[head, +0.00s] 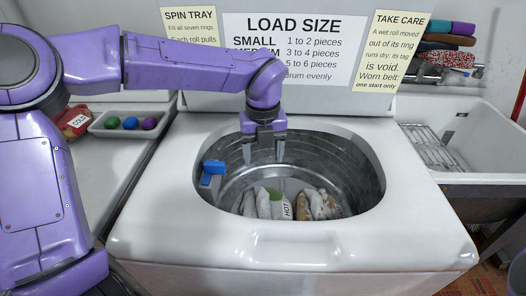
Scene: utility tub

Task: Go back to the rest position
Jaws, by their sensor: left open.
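My left gripper (263,153) points down over the back of the open washer drum (340,165). Its two fingers are apart, with nothing seen between them. Inside the drum, below the gripper, several rolled cloths (263,203) stand side by side, some white, one with green, some brownish. A white tag reading HOT (287,209) shows among them. A blue clip-like piece (212,171) sits at the drum's left wall. My left arm reaches in from the left, above the washer (240,245). My right gripper is not in view.
A load-size sign (310,50) is behind. At right are a sink (470,115) with a wire rack and rolled cloths (447,43) on a shelf.

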